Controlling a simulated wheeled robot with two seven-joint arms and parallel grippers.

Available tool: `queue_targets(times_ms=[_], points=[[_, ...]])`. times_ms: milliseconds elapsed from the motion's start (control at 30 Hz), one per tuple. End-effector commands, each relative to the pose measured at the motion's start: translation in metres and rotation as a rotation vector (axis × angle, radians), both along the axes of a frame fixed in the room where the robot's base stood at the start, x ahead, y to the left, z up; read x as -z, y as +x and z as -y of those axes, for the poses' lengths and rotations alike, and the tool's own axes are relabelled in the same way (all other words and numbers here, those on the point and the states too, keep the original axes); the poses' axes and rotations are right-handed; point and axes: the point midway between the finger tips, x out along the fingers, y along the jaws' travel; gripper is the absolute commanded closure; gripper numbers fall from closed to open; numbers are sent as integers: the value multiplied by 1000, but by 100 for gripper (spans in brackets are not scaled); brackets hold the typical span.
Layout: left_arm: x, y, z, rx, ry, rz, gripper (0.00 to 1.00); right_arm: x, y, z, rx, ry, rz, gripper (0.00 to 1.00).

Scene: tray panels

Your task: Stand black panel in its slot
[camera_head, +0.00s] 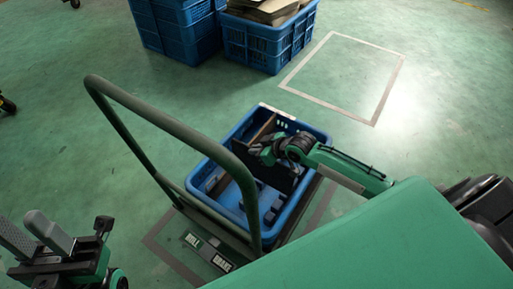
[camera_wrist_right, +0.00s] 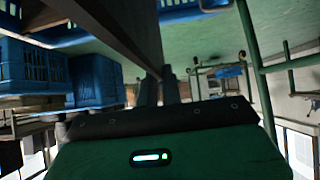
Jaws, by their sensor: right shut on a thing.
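The blue tray crate (camera_head: 197,203) stands on a cart with a tall green handle. My right gripper (camera_head: 268,156) reaches into the crate's right side and is shut on the black panel (camera_head: 284,180), which hangs below it inside the crate. In the right wrist view the panel (camera_wrist_right: 122,30) runs up and left from my right fingertips (camera_wrist_right: 160,88). The slot itself cannot be made out, and the panel's lower edge is hidden. My left gripper (camera_head: 34,232) is at the lower left, its grey fingers apart and empty, away from the crate.
A brown panel (camera_head: 264,127) stands in the crate's far part. The green cart handle (camera_head: 150,123) arches over the crate's left side. Blue crates (camera_head: 262,45) stand behind; one holds cardboard. Floor beside a marked rectangle (camera_head: 345,75) is clear.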

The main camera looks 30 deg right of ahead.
Motion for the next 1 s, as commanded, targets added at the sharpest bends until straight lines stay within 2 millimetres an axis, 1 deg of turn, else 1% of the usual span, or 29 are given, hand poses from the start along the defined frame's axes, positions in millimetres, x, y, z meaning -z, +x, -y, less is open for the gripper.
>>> queue_targets(times_ms=[67,467,1000], points=[[-3,0,0,0,0,0,67,-1,0,0,0,1,1,100],[-2,0,0,0,0,-1,67,1,0,0,0,1,1,100],[6,0,0,0,0,0,67,21,0,0,1,1,0,100]])
